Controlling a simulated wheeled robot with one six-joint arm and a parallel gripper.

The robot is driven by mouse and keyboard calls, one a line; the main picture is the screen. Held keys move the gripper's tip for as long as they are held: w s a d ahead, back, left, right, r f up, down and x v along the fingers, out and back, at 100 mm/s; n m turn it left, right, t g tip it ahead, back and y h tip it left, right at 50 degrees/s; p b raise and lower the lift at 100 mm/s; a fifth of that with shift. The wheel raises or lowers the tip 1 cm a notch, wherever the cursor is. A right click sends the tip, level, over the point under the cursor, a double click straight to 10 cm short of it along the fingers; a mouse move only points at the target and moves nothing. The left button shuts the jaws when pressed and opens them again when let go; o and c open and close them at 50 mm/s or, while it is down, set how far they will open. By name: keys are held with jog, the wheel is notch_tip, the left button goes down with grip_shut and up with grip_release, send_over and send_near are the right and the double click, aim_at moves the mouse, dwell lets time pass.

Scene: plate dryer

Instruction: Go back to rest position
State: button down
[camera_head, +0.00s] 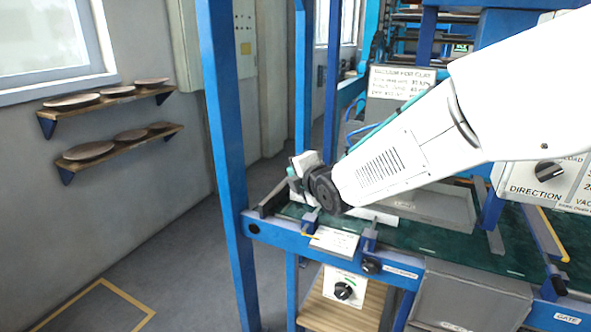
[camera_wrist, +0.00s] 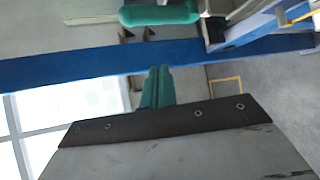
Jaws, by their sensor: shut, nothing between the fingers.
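My gripper (camera_head: 294,178) is at the left end of the plate dryer's green-topped bed (camera_head: 430,235), close to the blue front rail (camera_head: 330,245). It is mostly hidden by my wrist, and only small grey and teal parts show. It is shut and holds nothing. In the wrist view a teal finger part (camera_wrist: 157,88) stands above a grey panel with a dark, screwed edge. A blue beam (camera_wrist: 70,68) of the frame crosses behind it.
A blue upright post (camera_head: 228,150) stands just left of my gripper. Two wall shelves (camera_head: 125,143) with brown plates hang at the left. A grey tray (camera_head: 440,205) lies behind my arm. A control box with a direction knob (camera_head: 549,172) is at the right. Floor at left is clear.

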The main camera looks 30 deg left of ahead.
jog(key=s+d, duration=0.4)
jog(key=d, duration=0.2)
jog(key=shift+s+d, duration=0.25)
jog(key=shift+d, duration=0.1)
